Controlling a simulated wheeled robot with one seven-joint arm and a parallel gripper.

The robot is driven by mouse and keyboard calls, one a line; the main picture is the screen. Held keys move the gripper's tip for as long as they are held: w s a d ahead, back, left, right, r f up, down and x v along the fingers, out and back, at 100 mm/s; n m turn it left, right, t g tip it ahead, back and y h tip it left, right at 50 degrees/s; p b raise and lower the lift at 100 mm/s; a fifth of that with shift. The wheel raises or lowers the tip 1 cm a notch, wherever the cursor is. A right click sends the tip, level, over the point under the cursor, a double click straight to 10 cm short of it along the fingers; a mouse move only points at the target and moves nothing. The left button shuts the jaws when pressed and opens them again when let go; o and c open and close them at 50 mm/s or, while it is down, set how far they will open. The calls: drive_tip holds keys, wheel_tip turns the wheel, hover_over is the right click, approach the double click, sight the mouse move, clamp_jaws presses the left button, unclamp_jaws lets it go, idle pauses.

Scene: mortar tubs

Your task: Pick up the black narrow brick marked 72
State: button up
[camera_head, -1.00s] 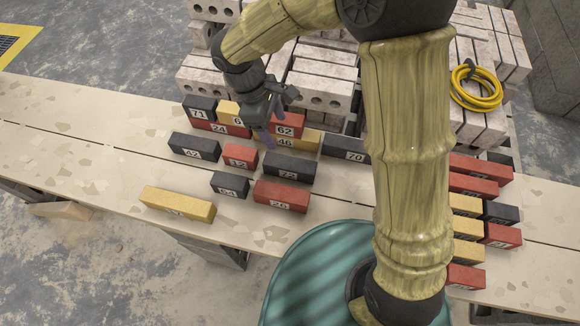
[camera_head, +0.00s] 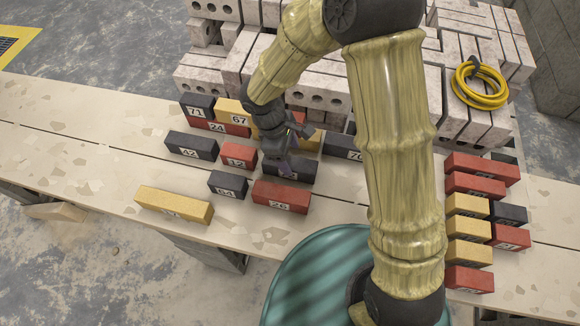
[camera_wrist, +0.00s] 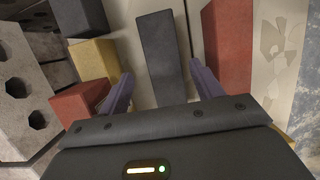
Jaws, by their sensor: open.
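The black narrow brick marked 72 (camera_head: 299,172) lies on the plank bench in the head view, partly hidden behind my gripper (camera_head: 282,166). Its number is mostly covered now. My gripper is open and points down just over this brick. In the wrist view, a black brick (camera_wrist: 160,50) runs lengthwise between the two purple fingers of my gripper (camera_wrist: 162,88). Both fingers stand apart from its sides, and its near end is hidden by the gripper body. I cannot tell the exact height of the fingertips above it.
Close by are the red brick 26 (camera_head: 281,196), the red brick 12 (camera_head: 239,156), the black brick 64 (camera_head: 228,184) and the black brick 70 (camera_head: 342,147). Pale perforated blocks (camera_head: 318,97) stand behind. The bench's left end (camera_head: 60,130) is clear.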

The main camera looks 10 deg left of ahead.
sight(290, 162)
drive_tip(key=shift+s+a+b+x, duration=0.15)
drive_tip(key=shift+b+x, duration=0.3)
drive_tip(key=shift+x, duration=0.85)
drive_tip(key=shift+s+a+b+x, duration=0.15)
drive_tip(key=shift+b+x, duration=0.25)
drive_tip(key=shift+x, duration=0.9)
clamp_jaws()
wheel_tip(290, 162, up, 18)
drive_tip(key=p, duration=0.4)
drive_tip(key=shift+p, duration=0.4)
